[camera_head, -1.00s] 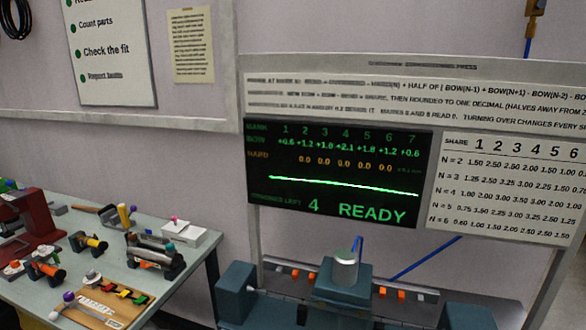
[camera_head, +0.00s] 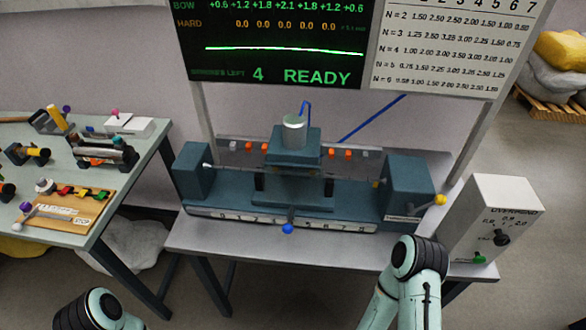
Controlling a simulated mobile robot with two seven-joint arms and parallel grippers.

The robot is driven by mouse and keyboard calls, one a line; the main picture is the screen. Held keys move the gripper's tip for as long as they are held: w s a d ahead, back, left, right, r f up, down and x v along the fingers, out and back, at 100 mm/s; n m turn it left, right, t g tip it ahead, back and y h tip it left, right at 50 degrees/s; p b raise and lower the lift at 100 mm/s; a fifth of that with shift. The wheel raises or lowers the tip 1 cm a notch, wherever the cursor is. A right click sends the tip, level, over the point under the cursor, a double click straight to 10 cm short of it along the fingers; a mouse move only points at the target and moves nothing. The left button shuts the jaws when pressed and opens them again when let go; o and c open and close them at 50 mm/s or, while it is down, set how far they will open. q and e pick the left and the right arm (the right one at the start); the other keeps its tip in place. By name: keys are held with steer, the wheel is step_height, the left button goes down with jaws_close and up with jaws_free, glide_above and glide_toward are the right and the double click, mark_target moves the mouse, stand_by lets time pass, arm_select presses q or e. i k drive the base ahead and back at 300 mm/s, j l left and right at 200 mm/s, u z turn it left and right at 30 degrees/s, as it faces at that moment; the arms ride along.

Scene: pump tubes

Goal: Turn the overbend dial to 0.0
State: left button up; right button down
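The overbend dial (camera_head: 501,238) is a small dark knob on the sloped front of a white box at the right end of the press table. Printing above it reads OVERBEND with small numbers around the dial, too small to read surely. A green piece (camera_head: 479,259) sits low on the same face. My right arm comes up from the bottom, left of the box, apart from the dial; its gripper is not visible. My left arm shows only at the bottom left edge, and its gripper is not visible.
The blue-grey press (camera_head: 293,180) stands on the table (camera_head: 240,240), with a blue ball knob (camera_head: 288,229) in front and a yellow ball (camera_head: 440,200) at its right. The screen (camera_head: 270,45) reads READY and 4. A side table (camera_head: 140,165) with parts stands left.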

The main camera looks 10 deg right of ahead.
mark_target(501, 239)
steer(key=z, duration=2.05)
